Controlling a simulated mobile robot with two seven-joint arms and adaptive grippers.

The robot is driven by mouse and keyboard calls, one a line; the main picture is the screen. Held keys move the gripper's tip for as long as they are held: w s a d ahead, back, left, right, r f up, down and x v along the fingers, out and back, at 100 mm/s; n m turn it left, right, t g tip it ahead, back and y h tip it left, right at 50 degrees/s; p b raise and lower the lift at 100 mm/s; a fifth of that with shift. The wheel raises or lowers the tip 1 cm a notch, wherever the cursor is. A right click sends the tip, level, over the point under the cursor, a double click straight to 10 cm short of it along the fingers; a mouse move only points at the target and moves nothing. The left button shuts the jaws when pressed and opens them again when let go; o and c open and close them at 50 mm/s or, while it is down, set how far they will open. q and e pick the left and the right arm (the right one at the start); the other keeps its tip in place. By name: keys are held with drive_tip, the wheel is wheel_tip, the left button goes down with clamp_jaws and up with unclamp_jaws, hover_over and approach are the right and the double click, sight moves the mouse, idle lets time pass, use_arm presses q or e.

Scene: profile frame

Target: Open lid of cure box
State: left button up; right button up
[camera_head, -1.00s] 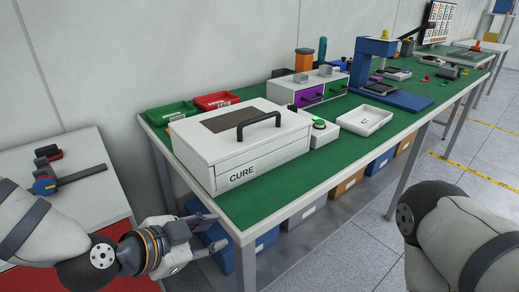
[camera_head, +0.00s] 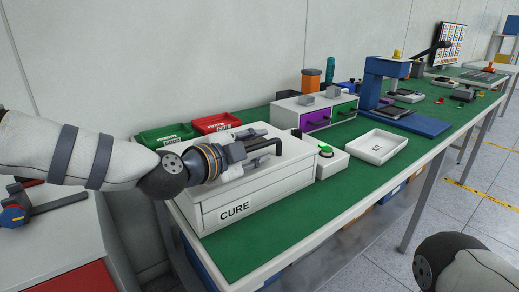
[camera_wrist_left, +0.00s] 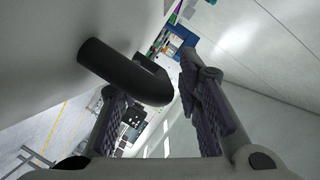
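The white cure box (camera_head: 258,186), marked CURE on its front, stands on the green bench top. Its lid looks closed. The black lid handle (camera_head: 268,145) arches above the top and also shows large in the left wrist view (camera_wrist_left: 125,72). My left gripper (camera_head: 245,155) reaches over the lid from the left, at the handle. In the left wrist view its two fingers (camera_wrist_left: 155,110) are spread apart, with the handle's bend in front of and partly between them. I cannot tell whether they touch it. The gripper hides part of the lid. My right gripper is out of view.
Green (camera_head: 166,135) and red (camera_head: 216,123) bins stand behind the box. A green-button unit (camera_head: 329,160) and a white tray (camera_head: 376,147) lie to its right. A small drawer unit (camera_head: 314,113) and a blue press (camera_head: 373,85) stand farther back. The bench's front strip is clear.

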use_arm(q)
drive_tip(key=shift+w+d+f, duration=0.1)
drive_tip(key=shift+w+d, duration=0.25)
drive_tip(key=shift+w, duration=0.1)
clamp_jaws()
